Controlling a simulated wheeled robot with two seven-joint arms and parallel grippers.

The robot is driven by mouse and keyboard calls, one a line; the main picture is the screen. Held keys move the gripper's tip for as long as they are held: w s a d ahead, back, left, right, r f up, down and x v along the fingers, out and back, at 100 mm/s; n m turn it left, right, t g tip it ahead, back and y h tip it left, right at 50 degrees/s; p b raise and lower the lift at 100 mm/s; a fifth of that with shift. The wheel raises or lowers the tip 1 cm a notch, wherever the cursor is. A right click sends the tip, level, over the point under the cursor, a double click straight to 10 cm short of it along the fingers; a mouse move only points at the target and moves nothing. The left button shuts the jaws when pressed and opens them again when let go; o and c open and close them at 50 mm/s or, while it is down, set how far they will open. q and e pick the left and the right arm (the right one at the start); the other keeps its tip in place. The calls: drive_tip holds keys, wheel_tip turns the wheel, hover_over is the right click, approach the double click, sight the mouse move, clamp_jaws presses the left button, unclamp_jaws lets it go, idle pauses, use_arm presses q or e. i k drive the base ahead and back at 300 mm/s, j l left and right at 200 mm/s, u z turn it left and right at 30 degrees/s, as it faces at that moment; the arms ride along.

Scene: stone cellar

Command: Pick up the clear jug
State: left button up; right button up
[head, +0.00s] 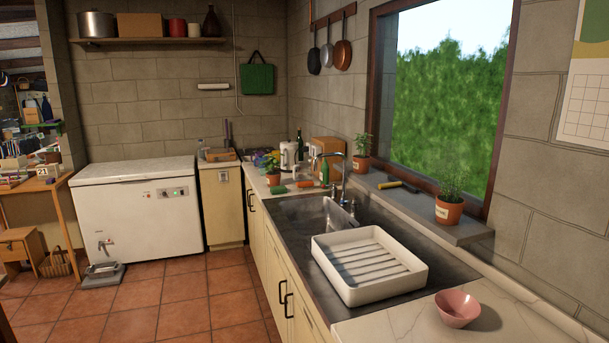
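I cannot make out a clear jug for certain in the head view. A pale, jug-shaped vessel or kettle (288,156) stands at the far end of the counter, near the wall corner. It is small in the picture, and I cannot tell whether it is clear. Neither of my grippers is in view.
A white ribbed tray (327,272) sits over the sink unit, with a pink bowl (458,308) on the counter at right. The tap (344,170), a green bottle (325,172) and potted plants (448,210) stand behind. A white chest freezer (135,215) is at left. Tiled floor is open.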

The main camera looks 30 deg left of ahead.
sight(303, 166)
drive_tip(key=i+j, duration=0.1)
drive_tip(key=j, duration=0.3)
drive_tip(key=i+j, duration=0.1)
drive_tip(key=j, duration=0.25)
drive_tip(key=i+j+u, duration=0.1)
drive_tip(key=j, duration=0.3)
drive_tip(key=i+j, duration=0.1)
drive_tip(key=j, duration=0.3)
drive_tip(key=i+j, duration=0.1)
drive_tip(key=j, duration=0.25)
drive_tip(key=i+j+u, duration=0.1)
drive_tip(key=j, duration=0.3)
drive_tip(key=i+j+u, duration=0.6)
drive_tip(key=i+j, duration=0.15)
drive_tip(key=i+j+u, duration=0.3)
drive_tip(key=i, duration=0.15)
drive_tip(key=i+j+u, duration=0.1)
drive_tip(key=i+u, duration=0.15)
drive_tip(key=i, duration=0.2)
drive_tip(key=i+u, duration=0.3)
drive_tip(key=i, duration=0.15)
drive_tip(key=i+j+z, duration=0.1)
drive_tip(key=i+z, duration=0.35)
drive_tip(key=i+j+z, duration=0.25)
drive_tip(key=i+z, duration=0.2)
drive_tip(key=i+j+z, duration=0.3)
drive_tip(key=z, duration=0.15)
